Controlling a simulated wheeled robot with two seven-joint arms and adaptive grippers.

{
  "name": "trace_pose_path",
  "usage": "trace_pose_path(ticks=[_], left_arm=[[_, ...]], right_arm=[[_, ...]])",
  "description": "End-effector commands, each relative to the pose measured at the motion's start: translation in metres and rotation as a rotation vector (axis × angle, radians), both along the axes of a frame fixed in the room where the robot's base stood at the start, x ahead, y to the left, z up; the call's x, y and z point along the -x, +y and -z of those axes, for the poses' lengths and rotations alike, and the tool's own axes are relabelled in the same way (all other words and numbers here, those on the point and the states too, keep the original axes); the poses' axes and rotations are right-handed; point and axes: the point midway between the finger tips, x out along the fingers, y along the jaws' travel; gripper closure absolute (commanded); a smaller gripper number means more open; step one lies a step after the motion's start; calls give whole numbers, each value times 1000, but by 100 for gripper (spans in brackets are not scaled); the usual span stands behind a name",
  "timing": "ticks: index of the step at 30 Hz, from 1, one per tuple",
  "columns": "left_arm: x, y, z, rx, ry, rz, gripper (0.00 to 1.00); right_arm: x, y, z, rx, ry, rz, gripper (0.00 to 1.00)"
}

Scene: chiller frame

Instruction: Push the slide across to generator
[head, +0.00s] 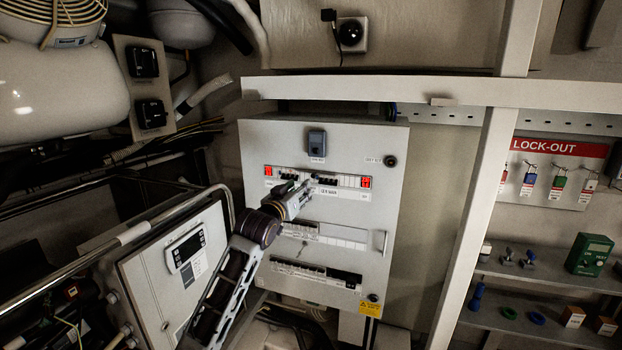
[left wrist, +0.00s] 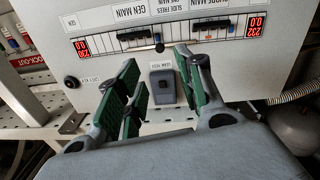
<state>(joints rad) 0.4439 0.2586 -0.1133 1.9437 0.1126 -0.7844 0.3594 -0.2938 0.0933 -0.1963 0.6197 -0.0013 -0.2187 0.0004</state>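The grey distribution panel (head: 385,220) stands upright ahead of me, with a top row of breakers between two red displays. In the left wrist view, where the panel appears upside down, a small blue knob (left wrist: 157,37) sits in that row between two groups of black switches; it looks like the slide's handle. The GEN MAIN label (left wrist: 131,12) is on the knob's left in that view. My left gripper (left wrist: 158,62) is open, its green-padded fingers apart on either side of the knob's line, with nothing between them. In the head view my left gripper (head: 308,184) partly hides the row. My right gripper is not in view.
A grey socket box (head: 317,144) sticks out above the top row. Two more breaker rows and a handle (head: 383,243) are lower on the panel. A white post (head: 474,220) stands to the right, and a control cabinet (head: 140,270) is at the lower left.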

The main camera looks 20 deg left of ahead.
Motion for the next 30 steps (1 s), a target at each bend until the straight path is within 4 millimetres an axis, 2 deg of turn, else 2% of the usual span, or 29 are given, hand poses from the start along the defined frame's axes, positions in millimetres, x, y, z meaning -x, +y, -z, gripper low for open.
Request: trace_pose_path(ticks=[18, 30], left_arm=[[-52, -4, -1, 0, -1, 0, 63], [-83, -6, -1, 0, -1, 0, 63]], right_arm=[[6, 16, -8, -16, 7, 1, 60], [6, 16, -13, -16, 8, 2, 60]])
